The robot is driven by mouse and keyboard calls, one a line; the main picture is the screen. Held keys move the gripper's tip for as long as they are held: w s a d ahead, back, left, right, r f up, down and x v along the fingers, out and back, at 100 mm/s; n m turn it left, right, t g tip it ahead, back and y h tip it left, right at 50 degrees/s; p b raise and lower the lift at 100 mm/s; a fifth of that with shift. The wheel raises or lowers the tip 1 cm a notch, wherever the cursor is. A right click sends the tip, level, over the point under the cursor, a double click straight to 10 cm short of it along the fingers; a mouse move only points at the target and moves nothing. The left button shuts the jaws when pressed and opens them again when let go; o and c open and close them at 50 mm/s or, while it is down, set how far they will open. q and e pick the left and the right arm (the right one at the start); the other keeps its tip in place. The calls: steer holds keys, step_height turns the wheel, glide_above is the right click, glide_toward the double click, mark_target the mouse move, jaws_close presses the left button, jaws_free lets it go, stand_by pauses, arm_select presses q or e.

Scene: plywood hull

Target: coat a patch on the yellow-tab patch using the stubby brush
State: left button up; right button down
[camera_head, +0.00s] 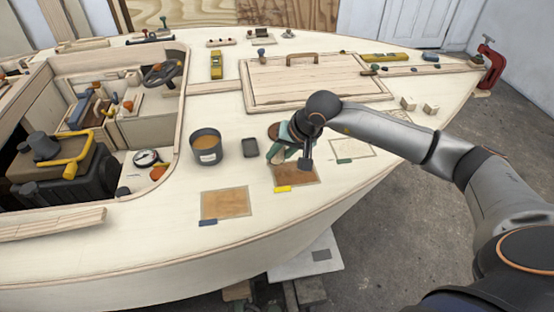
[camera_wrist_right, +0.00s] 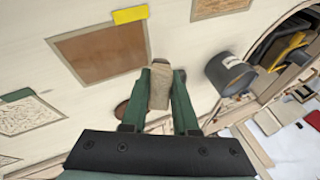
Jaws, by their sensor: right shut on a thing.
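The yellow-tab patch (camera_head: 307,174) is a brown rectangle on the pale deck, with its yellow tab (camera_head: 283,189) at the near edge. It also shows in the right wrist view (camera_wrist_right: 100,52). My right gripper (camera_head: 296,148) is over the deck at the patch's far side and partly covers it. In the right wrist view its green fingers (camera_wrist_right: 160,100) are shut on a short tan piece, which I take as the stubby brush (camera_wrist_right: 160,85). Its tip is near the patch's edge; I cannot tell whether it touches. My left gripper is not in view.
A dark pot (camera_head: 207,155) with orange-brown contents stands left of the gripper, beside a small dark block (camera_head: 250,147). A blue-tab patch (camera_head: 225,203) lies left, a green-tab patch (camera_head: 355,149) right. The open cockpit with a black-and-yellow case (camera_head: 65,165) is further left.

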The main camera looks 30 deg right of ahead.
steer(key=shift+s+d+r, duration=0.1)
steer(key=shift+d+r, duration=0.05)
steer(key=shift+r, duration=0.4)
steer(key=shift+r+p, duration=0.6)
steer(key=shift+r, duration=0.2)
steer(key=shift+r+p, duration=0.7)
steer(key=shift+r, duration=0.75)
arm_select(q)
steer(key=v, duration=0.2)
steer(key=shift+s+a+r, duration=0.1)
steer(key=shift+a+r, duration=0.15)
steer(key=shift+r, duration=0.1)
arm_select(e)
steer(key=shift+f+b, duration=0.65)
steer(key=shift+b, duration=0.1)
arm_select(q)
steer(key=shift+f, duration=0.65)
arm_select(e)
steer(key=shift+r, duration=0.1)
